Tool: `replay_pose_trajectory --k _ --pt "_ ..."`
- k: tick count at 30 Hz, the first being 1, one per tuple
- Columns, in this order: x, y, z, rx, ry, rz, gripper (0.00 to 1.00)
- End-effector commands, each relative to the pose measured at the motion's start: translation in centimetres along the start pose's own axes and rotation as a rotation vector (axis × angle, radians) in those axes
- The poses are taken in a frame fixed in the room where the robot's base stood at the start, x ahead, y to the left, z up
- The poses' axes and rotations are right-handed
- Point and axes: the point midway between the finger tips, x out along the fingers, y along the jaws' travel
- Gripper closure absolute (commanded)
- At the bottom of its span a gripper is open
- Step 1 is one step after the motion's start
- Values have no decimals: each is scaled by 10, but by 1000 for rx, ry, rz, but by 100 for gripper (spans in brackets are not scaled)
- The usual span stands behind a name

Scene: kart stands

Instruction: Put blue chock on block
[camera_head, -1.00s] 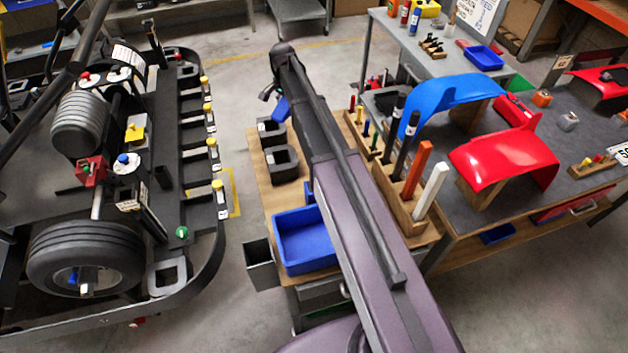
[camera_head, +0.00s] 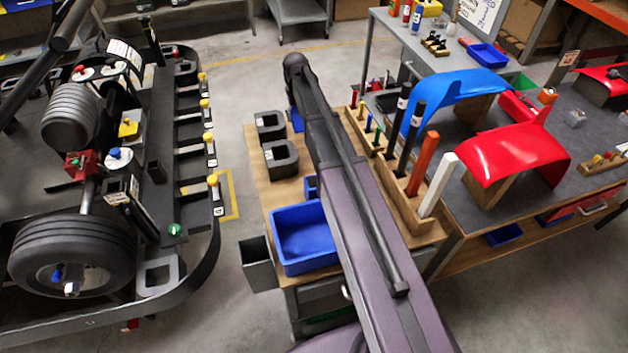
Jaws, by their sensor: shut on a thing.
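A blue piece, probably the blue chock (camera_head: 297,119), shows as a small sliver just left of my arm, close to the farther black block. The rest of it is hidden behind my arm. Two black hollow blocks with white labels stand on the wooden bench top: the farther block (camera_head: 270,126) and the nearer block (camera_head: 281,160). My gripper is hidden behind my own arm, so its fingers and its hold on the blue piece do not show. Whether the blue piece touches the farther block or the bench cannot be told.
A blue bin (camera_head: 303,238) sits at the bench's front, with a smaller blue item (camera_head: 311,187) behind it. A wooden rack (camera_head: 405,205) with upright bars stands right of my arm. A kart (camera_head: 165,165) stands left, across an aisle. Bare bench top surrounds the blocks.

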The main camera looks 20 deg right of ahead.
Motion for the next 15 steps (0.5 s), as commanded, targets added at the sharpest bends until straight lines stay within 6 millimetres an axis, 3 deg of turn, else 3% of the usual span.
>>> replay_pose_trajectory --k 15 --pt "3 2 1 -33 0 0 90"
